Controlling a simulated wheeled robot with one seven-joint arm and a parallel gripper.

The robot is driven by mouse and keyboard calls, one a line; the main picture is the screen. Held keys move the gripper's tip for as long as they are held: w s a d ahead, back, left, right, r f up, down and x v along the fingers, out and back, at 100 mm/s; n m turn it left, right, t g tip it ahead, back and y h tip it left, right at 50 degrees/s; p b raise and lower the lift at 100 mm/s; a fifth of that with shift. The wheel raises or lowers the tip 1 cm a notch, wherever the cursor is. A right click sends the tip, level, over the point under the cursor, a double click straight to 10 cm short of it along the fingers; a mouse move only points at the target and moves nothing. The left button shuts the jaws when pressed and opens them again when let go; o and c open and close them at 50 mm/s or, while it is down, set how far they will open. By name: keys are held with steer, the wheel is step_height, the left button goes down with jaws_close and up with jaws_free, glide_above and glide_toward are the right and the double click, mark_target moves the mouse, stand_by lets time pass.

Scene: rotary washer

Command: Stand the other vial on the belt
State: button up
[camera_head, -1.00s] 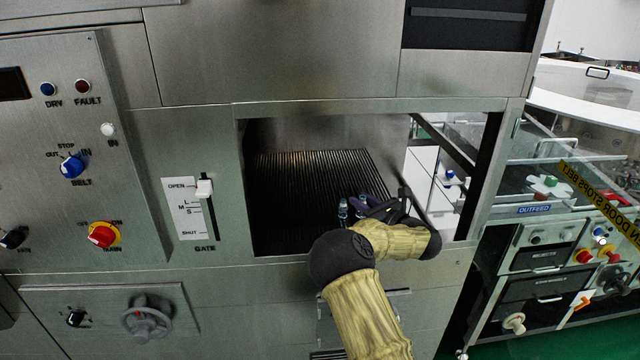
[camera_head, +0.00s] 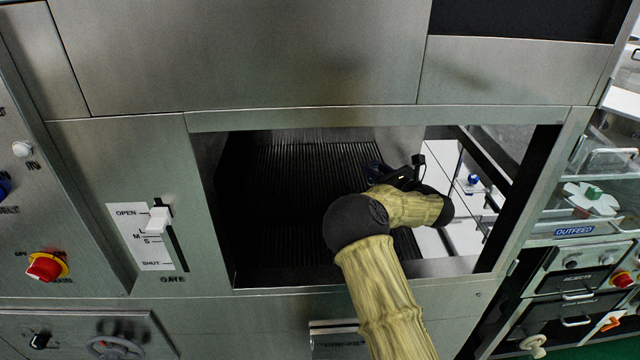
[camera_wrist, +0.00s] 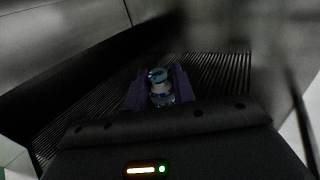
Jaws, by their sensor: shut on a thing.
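My gripper (camera_wrist: 160,92) is shut on a small clear vial (camera_wrist: 160,97) with a teal cap, which sits between its purple fingers in the wrist view. In the head view my gripper (camera_head: 374,172) is inside the machine opening, over the right part of the dark ribbed belt (camera_head: 300,190). The belt also shows in the wrist view (camera_wrist: 228,75), beyond the fingers. The vial's lower end is hidden, so I cannot tell whether it touches the belt. I cannot make out any vial in the head view.
The steel opening's lower sill (camera_head: 290,285) runs below my arm. The gate slider (camera_head: 158,220) is toward OPEN. The belt's left part looks clear. A red knob (camera_head: 45,266) is at left, and the outfeed unit (camera_head: 575,232) stands at right.

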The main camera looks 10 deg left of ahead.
steer(key=shift+w, duration=0.4)
steer(key=shift+s+r, duration=0.1)
steer(key=shift+f+p, duration=0.4)
steer(key=shift+f, duration=2.75)
steer(key=shift+f, duration=1.9)
steer(key=shift+f, duration=0.15)
